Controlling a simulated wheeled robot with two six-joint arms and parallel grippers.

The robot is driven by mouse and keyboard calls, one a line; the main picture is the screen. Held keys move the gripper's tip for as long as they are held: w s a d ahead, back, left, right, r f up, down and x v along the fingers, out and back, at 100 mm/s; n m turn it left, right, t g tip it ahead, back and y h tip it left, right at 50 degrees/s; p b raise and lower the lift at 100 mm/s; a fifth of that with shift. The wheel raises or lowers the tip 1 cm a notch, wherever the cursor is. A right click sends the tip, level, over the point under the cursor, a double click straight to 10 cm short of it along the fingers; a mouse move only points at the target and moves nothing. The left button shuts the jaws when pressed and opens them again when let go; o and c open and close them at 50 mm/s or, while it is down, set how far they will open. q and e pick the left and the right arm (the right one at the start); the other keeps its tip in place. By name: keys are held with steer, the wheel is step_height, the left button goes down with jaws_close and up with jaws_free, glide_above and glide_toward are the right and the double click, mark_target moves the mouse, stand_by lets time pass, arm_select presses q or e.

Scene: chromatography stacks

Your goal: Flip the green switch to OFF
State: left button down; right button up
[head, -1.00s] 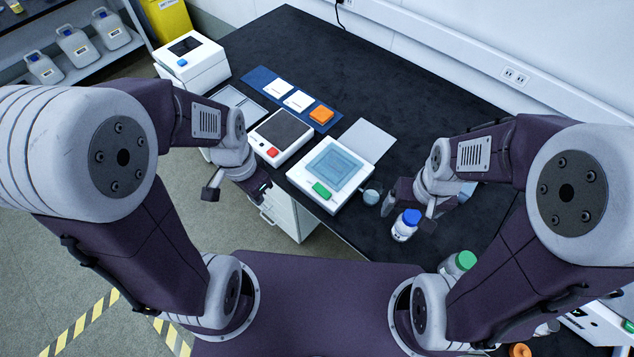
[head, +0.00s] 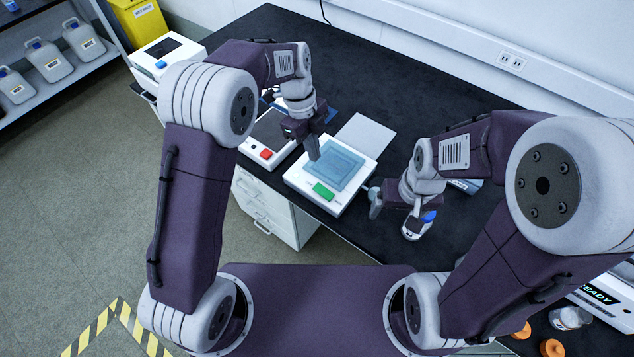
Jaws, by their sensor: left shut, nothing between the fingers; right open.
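The green switch (head: 323,191) is on the front edge of a white device (head: 345,191) with a blue-grey square top, on the black bench. Its ON or OFF position is too small to tell. My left gripper (head: 313,152) is shut and empty, pointing down over the back left part of that device, behind the switch. Whether it touches the device cannot be told. My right gripper (head: 392,203) is open, just right of the device, near a blue-capped bottle (head: 412,231) that it partly hides.
A similar device with a red switch (head: 265,154) stands to the left, partly hidden by my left arm. A grey plate (head: 366,132) lies behind the green-switch device. The black bench (head: 400,80) is clear at the back.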

arm_select(q)
glide_toward(317, 188)
steer(key=x, duration=0.3)
steer(key=d+x, duration=0.1)
steer(key=x, duration=0.1)
steer(key=shift+s+d+f+p, duration=0.1)
steer(key=shift+s+f+p, duration=0.05)
steer(key=shift+s+p, duration=0.25)
steer(key=shift+w+f, duration=0.15)
steer(key=shift+f, duration=0.35)
steer(key=f+b, duration=0.1)
steer(key=b, duration=0.1)
steer(key=a+f+g+h+b, duration=0.1)
steer(key=b, duration=0.1)
steer(key=shift+w+f, duration=0.2)
steer(key=shift+r+p, duration=0.6)
steer(key=shift+p, duration=0.05)
steer(key=shift+s+d+r, duration=0.15)
steer(key=shift+s+d, duration=0.05)
steer(key=shift+d, duration=0.2)
steer(key=shift+s+d+r, duration=0.2)
steer(key=shift+s+d, duration=0.1)
steer(key=shift+d, duration=0.05)
